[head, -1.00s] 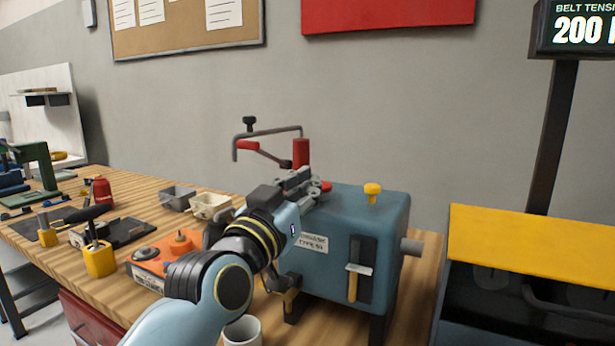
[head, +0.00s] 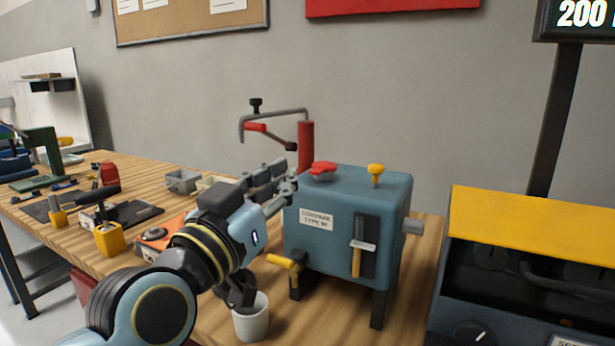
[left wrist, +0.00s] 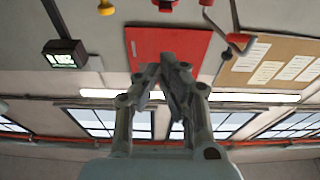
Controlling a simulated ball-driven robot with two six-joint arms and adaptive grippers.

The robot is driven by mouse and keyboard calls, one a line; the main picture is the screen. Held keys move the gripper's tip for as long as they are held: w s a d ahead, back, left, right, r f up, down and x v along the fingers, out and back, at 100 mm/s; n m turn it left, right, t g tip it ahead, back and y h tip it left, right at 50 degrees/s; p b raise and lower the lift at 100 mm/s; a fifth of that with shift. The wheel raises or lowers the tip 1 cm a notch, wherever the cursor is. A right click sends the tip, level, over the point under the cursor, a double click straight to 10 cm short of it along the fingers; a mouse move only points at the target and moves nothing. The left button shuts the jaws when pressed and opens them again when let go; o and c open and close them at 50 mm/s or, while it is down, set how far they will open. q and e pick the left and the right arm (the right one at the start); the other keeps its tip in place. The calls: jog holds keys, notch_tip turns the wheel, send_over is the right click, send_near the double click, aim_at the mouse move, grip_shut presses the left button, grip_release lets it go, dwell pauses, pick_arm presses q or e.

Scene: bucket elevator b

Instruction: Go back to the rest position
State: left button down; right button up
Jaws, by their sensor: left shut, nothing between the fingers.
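My left gripper (head: 284,184) is shut and empty in the head view, just left of the upper left edge of the blue gearbox (head: 330,230), in front of the small bins. I cannot tell whether it touches the box. In the left wrist view its fingers (left wrist: 165,72) meet at the tips with nothing between them, against the wall and its red panel. The blue box stands on legs on the bench, with a red knob (head: 322,168) and a yellow knob (head: 376,170) on top. My right gripper is not in view.
A white cup (head: 252,318) stands below my left wrist, near the yellow tap (head: 283,262). A red post with a crank arm (head: 305,145) rises behind the box. A yellow-lidded dark machine (head: 530,235) stands at the right. Tools crowd the wooden bench (head: 110,165) at the left.

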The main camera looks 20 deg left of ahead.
pick_arm(q)
jog(key=shift+s, duration=0.1)
jog(key=s+f+m+g+h, duration=0.1)
jog(key=s+f+g, duration=0.35)
jog(key=f, duration=0.25)
jog(key=s+f+m+g, duration=0.1)
jog(key=s+f+g, duration=0.35)
jog(key=f, duration=0.35)
jog(key=s+a+f+n+g+y, duration=0.1)
jog(key=s+a+f+g, duration=0.1)
jog(key=s+f+g, duration=0.3)
jog(key=s+a+f+g+y, duration=0.1)
jog(key=s+a+f+g, duration=0.15)
jog(key=s, duration=0.55)
jog(key=s+a+f+g+b, duration=0.1)
jog(key=s+f+b, duration=0.1)
jog(key=f, duration=1.3)
jog(key=s+a+f+g+b, duration=0.1)
jog(key=a+f+b, duration=0.1)
jog(key=f, duration=1.3)
jog(key=s+f+n+b, duration=0.1)
jog(key=s+f+b, duration=0.1)
jog(key=s+f, duration=1.6)
jog(key=shift+a+g+y, duration=0.3)
jog(key=shift+a+g, duration=0.05)
jog(key=shift+a, duration=0.1)
